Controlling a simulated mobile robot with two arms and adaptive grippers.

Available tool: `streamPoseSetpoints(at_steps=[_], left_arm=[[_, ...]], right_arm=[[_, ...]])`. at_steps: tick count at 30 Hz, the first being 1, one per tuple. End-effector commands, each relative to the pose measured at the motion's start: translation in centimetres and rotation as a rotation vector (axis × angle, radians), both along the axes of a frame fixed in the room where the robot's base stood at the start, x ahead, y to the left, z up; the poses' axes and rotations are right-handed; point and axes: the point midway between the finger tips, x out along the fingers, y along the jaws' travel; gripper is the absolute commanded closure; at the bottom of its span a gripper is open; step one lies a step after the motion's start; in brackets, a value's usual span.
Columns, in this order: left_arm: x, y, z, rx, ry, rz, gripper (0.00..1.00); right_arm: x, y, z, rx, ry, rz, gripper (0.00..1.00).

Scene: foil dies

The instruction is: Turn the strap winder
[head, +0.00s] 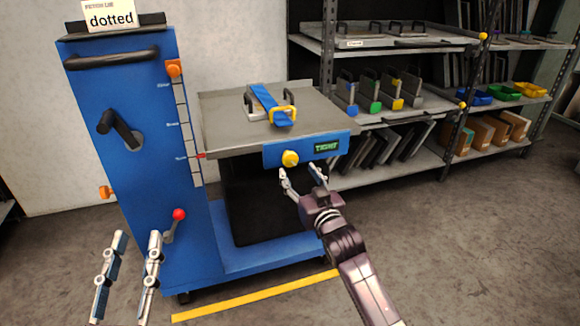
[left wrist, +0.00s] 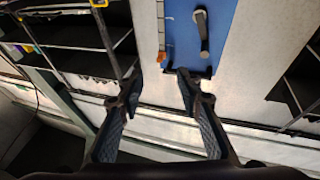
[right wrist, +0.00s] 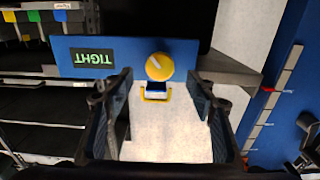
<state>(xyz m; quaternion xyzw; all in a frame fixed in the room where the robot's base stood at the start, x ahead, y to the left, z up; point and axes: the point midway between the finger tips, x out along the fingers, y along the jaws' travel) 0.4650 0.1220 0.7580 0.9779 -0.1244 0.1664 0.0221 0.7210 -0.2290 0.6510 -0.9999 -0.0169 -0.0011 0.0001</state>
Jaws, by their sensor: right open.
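The strap winder is a round yellow knob (head: 290,158) on the blue front panel (head: 272,154) of the lift table, left of a green-lettered display reading TIGHT (head: 327,146). A blue strap (head: 265,99) with a yellow buckle crosses the handled die (head: 283,109) on the grey tabletop. My right gripper (head: 303,176) is open and empty just below and in front of the knob. In the right wrist view, the knob (right wrist: 160,67) sits between the two open fingertips, apparently beyond them. My left gripper (head: 137,240) is open and empty, low at the left, in front of the cart.
The blue cart column (head: 120,160) has a black crank (head: 120,129) and a red-knobbed lever (head: 178,216). Shelves with dies (head: 400,75), bins and boxes stand at right. A yellow floor line (head: 255,296) runs in front.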

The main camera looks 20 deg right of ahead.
Motion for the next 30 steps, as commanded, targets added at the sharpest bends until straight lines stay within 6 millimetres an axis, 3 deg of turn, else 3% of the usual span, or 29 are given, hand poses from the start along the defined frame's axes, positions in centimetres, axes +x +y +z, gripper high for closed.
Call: streamPoseSetpoints(at_steps=[15,21,30], left_arm=[[-4.9,0.3,7.6,-0.118,-0.413,-0.023,0.67],[-6.2,0.5,8.8,-0.142,-0.489,-0.027,0.67],[-6.5,0.6,9.1,-0.146,-0.508,-0.028,0.67]], right_arm=[[5.3,0.2,-0.2,0.000,0.001,0.001,0.48],[6.2,0.3,-0.1,0.000,0.002,0.001,0.48],[6.3,0.3,-0.1,0.000,0.002,0.001,0.48]])
